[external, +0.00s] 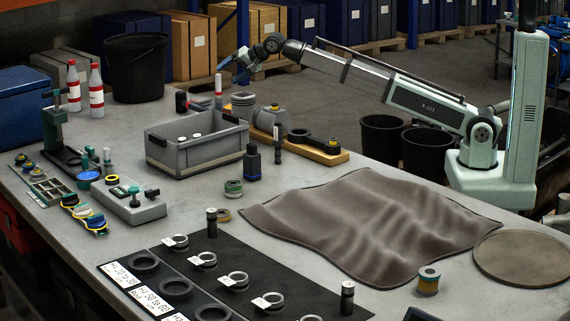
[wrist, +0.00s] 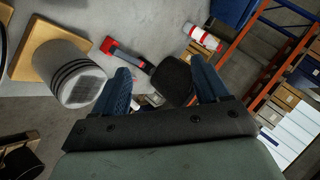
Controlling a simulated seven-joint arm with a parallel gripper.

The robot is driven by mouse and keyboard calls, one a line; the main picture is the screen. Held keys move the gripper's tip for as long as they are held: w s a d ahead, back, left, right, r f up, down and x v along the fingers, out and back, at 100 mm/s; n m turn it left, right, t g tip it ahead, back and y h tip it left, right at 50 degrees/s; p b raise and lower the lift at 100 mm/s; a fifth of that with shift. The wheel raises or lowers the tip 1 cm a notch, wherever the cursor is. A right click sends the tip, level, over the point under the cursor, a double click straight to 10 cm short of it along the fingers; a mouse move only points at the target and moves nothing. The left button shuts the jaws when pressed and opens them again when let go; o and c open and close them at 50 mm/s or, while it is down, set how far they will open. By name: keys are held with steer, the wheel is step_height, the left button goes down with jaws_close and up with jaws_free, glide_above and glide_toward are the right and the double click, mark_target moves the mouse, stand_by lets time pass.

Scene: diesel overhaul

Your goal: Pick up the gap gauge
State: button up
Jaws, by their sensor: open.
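My gripper (external: 234,68) is raised above the back of the bench in the external view. In the wrist view its two blue fingers (wrist: 163,85) are spread apart, with nothing held between them. A slim tool with a red end (wrist: 118,50) and a dark body lies just beyond the fingers in the wrist view. It may be the gap gauge, but I cannot tell for sure. A dark rounded shape (wrist: 172,80) lies between the fingers' directions, partly hidden.
A grey crate (external: 172,151) stands near the middle of the bench. Pistons on a wooden board (external: 327,155) are right of it. A black bucket (external: 137,75) and two red and white bottles (external: 96,92) stand at the back left. A brown cloth (external: 370,225) covers the right.

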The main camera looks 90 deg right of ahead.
steer(key=a+r+m+y, duration=0.1)
steer(key=a, duration=0.5)
steer(key=m+g+y, duration=0.5)
steer(key=m+g, duration=0.3)
steer(key=m, duration=0.3)
glide_toward(250, 159)
steer(key=s+d+r, duration=0.2)
steer(key=d, duration=0.1)
steer(key=x, duration=0.8)
steer(key=shift+w+f, duration=0.1)
steer(key=shift+w, duration=0.05)
steer(key=shift+w+x, duration=0.3)
steer(key=shift+x, duration=1.05)
steer(key=shift+w+x, duration=0.25)
steer(key=shift+x, duration=1.1)
steer(key=shift+r, duration=0.2)
steer(key=shift+c, duration=0.4)
steer(key=shift+y, duration=0.3)
steer(key=c, duration=1.2)
